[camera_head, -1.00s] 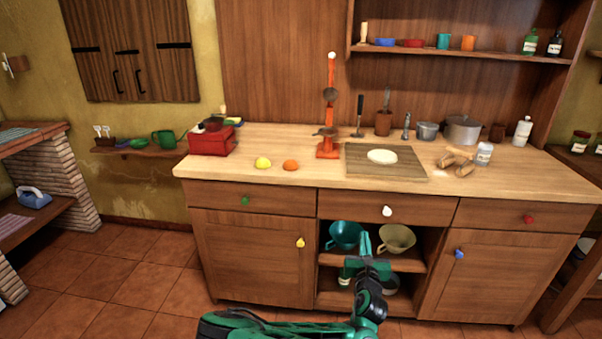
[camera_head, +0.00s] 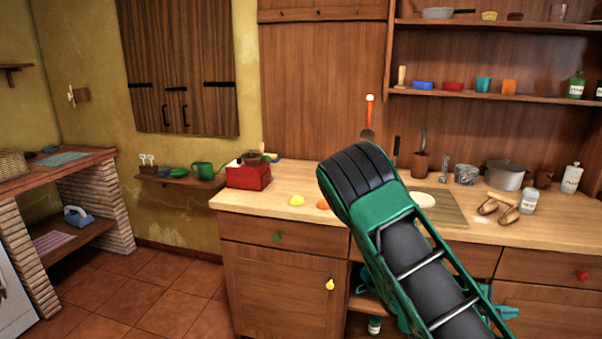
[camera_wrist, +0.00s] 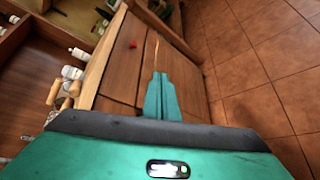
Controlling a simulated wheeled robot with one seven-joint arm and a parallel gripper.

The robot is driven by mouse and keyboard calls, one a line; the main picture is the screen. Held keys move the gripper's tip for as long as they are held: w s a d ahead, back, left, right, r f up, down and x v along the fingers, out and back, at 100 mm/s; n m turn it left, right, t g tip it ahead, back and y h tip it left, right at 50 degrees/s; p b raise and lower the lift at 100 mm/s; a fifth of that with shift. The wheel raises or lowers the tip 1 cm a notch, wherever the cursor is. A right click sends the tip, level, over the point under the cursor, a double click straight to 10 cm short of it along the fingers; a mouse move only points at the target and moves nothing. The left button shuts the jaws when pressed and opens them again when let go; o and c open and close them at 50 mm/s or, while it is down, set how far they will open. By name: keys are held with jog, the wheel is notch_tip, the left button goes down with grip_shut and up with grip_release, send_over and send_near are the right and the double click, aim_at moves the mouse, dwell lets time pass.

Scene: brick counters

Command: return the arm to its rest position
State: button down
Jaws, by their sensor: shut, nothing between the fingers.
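My arm (camera_head: 385,215), green and black, is raised and bent across the middle of the head view. It hides part of the counter and the cabinet front. Teal parts at its lower end show low at the right, but the head view does not show the fingers clearly. In the wrist view my gripper (camera_wrist: 160,76) has its two teal fingers together, with nothing between them. The fingers point past the wooden cabinet front, with floor to the right.
The wooden counter (camera_head: 260,206) bears a red box (camera_head: 248,177), a yellow lemon (camera_head: 297,200), a board (camera_head: 447,207) with dough and several jars. A wall shelf (camera_head: 470,92) holds cups. Tiled floor (camera_head: 150,290) is clear at left.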

jog(key=s+a+r+m+g+y, duration=0.2)
jog(key=s+m+g+y, duration=0.2)
jog(key=s+m+y, duration=0.45)
jog(key=s+a+r+m+t+y, duration=0.1)
jog(key=s+a+r+m+y, duration=0.4)
jog(key=s+a+r, duration=0.7)
jog(key=s+r+m, duration=0.1)
jog(key=s, duration=0.2)
jog(key=shift+s+r+t+y, duration=0.25)
jog(key=shift+t+y, duration=0.1)
jog(key=shift+t, duration=0.05)
jog(key=shift+a, duration=0.1)
jog(key=shift+w+f, duration=0.25)
jog(key=shift+w, duration=0.35)
